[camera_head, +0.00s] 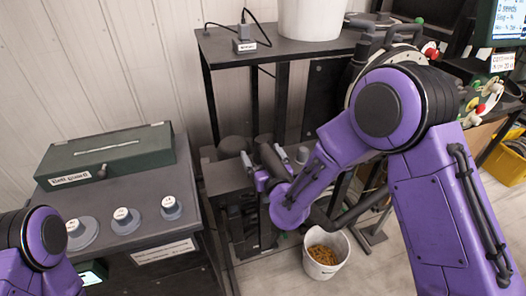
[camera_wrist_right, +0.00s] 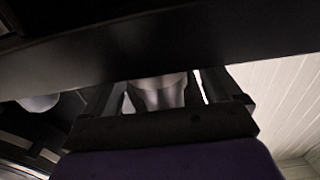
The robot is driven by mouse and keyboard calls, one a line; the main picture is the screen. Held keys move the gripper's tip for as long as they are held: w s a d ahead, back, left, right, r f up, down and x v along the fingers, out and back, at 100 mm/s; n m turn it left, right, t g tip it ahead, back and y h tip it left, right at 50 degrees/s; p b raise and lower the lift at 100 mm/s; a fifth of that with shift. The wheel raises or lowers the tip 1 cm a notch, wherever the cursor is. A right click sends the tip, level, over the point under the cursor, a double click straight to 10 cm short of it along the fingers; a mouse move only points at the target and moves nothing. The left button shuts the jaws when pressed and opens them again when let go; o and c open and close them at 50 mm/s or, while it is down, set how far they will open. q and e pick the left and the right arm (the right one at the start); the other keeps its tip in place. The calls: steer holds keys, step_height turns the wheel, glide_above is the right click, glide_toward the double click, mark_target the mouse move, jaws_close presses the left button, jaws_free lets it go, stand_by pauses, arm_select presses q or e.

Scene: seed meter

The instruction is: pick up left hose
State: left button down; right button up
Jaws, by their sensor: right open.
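My right gripper (camera_head: 264,158) reaches down and left toward the dark machine under the black table. It is open, with a pale tip on either side of a dark tube (camera_head: 272,161), which looks like a hose end. I cannot tell whether the fingers touch it. A second dark rounded end (camera_head: 232,146) is just left of the gripper; which one is the left hose is unclear. In the right wrist view a grey rounded cylinder (camera_wrist_right: 158,91) shows between the two dark fingers, partly hidden by the gripper body. My left gripper is out of view; only a purple arm joint shows.
A black table (camera_head: 275,48) with a white container (camera_head: 312,18) stands above and behind the gripper. A white bucket of grain (camera_head: 326,254) is on the floor below my right arm. A grey cabinet (camera_head: 165,218) with a green box (camera_head: 108,155) and round weights stands at left.

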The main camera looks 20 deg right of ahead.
mark_target(263, 145)
steer(key=c, duration=1.2)
steer(key=shift+r, duration=0.1)
steer(key=shift+c, duration=0.2)
steer(key=shift+r, duration=0.1)
steer(key=shift+r, duration=0.25)
steer(key=r, duration=0.3)
steer(key=shift+s+d, duration=0.1)
steer(key=shift+s, duration=0.1)
steer(key=s+d+r+p, duration=0.4)
steer(key=s+r+p, duration=0.9)
steer(key=p, duration=0.8)
step_height(263, 145, up, 2)
steer(key=shift+r, duration=0.1)
